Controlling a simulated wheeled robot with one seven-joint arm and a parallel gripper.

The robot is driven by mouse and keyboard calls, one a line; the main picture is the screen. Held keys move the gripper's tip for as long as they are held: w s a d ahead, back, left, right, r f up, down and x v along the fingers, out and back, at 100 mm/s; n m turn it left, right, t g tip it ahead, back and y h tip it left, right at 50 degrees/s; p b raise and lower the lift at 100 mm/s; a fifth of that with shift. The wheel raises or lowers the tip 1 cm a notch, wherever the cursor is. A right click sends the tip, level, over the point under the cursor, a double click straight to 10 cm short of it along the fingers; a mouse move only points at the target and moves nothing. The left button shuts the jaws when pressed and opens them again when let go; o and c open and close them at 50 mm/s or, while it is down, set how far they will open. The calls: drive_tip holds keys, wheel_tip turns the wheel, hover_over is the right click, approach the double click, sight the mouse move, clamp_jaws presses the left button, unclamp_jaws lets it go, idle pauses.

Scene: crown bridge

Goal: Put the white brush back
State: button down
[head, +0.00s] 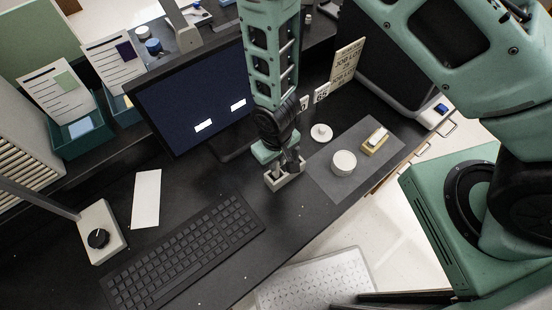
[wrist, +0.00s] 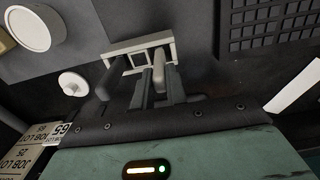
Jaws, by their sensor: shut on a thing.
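My gripper (head: 277,163) points down at a small off-white holder (head: 287,181) on the black desk. In the wrist view, my gripper (wrist: 159,72) is shut on a slim pale piece, apparently the white brush (wrist: 158,60), held between the two dark fingers. The holder (wrist: 113,52) is a rectangular frame with open compartments. The brush is at the holder's right-hand end in the wrist view. I cannot tell whether it is inside that compartment or just above it. The brush's lower end is hidden, and my gripper mostly hides it in the head view.
A grey mat (head: 325,180) right of the holder carries a round white container (head: 343,162) and a yellow-and-white block (head: 375,141). A white knobbed lid (head: 321,132) lies nearby. A keyboard (head: 185,255) is at front left, a monitor (head: 190,95) behind, and job-lot signs (head: 347,62) at the back.

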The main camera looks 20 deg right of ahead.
drive_tip(key=shift+f, duration=0.1)
drive_tip(key=c, duration=1.4)
unclamp_jaws()
wheel_tip(320, 180, up, 11)
drive_tip(key=b, duration=0.3)
drive_tip(key=shift+f, duration=0.15)
drive_tip(key=s+d+r+n, duration=0.1)
drive_tip(key=s+d+r, duration=0.1)
drive_tip(key=s+r, duration=0.4)
drive_tip(key=s+d+r+n, duration=0.2)
drive_tip(key=s+r, duration=0.4)
drive_tip(key=r, duration=0.6)
drive_tip(key=shift+y, duration=0.3)
